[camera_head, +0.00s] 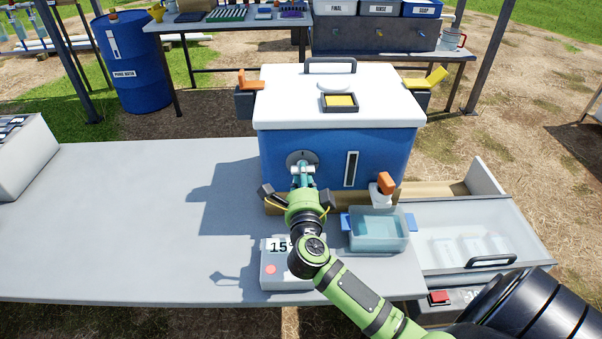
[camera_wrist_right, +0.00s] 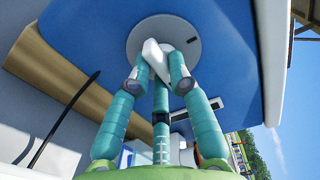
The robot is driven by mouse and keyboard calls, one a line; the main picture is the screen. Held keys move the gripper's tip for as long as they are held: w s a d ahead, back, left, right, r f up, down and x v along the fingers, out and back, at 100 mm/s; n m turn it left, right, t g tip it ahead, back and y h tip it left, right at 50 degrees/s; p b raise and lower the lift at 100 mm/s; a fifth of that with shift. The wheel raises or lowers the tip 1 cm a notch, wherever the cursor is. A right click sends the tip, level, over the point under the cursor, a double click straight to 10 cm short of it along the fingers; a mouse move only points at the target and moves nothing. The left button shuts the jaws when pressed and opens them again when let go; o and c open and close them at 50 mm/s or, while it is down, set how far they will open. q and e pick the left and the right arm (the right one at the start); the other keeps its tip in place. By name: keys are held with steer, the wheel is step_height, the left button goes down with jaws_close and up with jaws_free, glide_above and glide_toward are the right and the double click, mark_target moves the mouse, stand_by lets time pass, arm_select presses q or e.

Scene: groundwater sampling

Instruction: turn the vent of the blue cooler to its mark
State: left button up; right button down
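The blue cooler (camera_head: 335,150) with a white lid stands on the grey table. Its vent is a round grey plate (camera_head: 297,156) at the left of its front face. In the right wrist view the plate (camera_wrist_right: 190,30) carries a white knob (camera_wrist_right: 153,52), which sits tilted, and a small dark mark (camera_wrist_right: 192,40) to the right of the knob. My right gripper (camera_head: 302,172) is at the vent. In the wrist view its teal fingers (camera_wrist_right: 161,68) are closed around the knob and hide part of it. My left gripper is in neither view.
A white spigot with an orange handle (camera_head: 386,183) sits right of my gripper, above a clear tub (camera_head: 378,232). A grey box with a display (camera_head: 277,270) lies under my wrist. The table's left part (camera_head: 110,220) is clear.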

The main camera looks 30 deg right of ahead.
steer(key=n+p, duration=0.2)
steer(key=p, duration=0.1)
steer(key=r+n+p, duration=0.1)
steer(key=n+p, duration=0.1)
steer(key=p, duration=0.2)
steer(key=n+p, duration=0.2)
steer(key=p, duration=0.1)
steer(key=shift+w+d+r+n, duration=0.15)
steer(key=shift+d+r+n, duration=0.05)
steer(key=shift+r+n, duration=0.2)
steer(key=n+p, duration=0.8)
steer(key=p, duration=0.1)
steer(key=shift+d+n, duration=0.1)
steer(key=shift+n, duration=0.3)
steer(key=shift+n+p, duration=0.45)
steer(key=shift+n, duration=0.15)
steer(key=shift+f+n, duration=0.15)
steer(key=shift+n, duration=0.35)
steer(key=c, duration=1.2)
jaws_free()
steer(key=shift+c, duration=0.2)
steer(key=shift+s+f, duration=0.15)
steer(key=shift+s, duration=0.05)
steer(key=shift+s+f, duration=0.1)
steer(key=shift+f, duration=0.05)
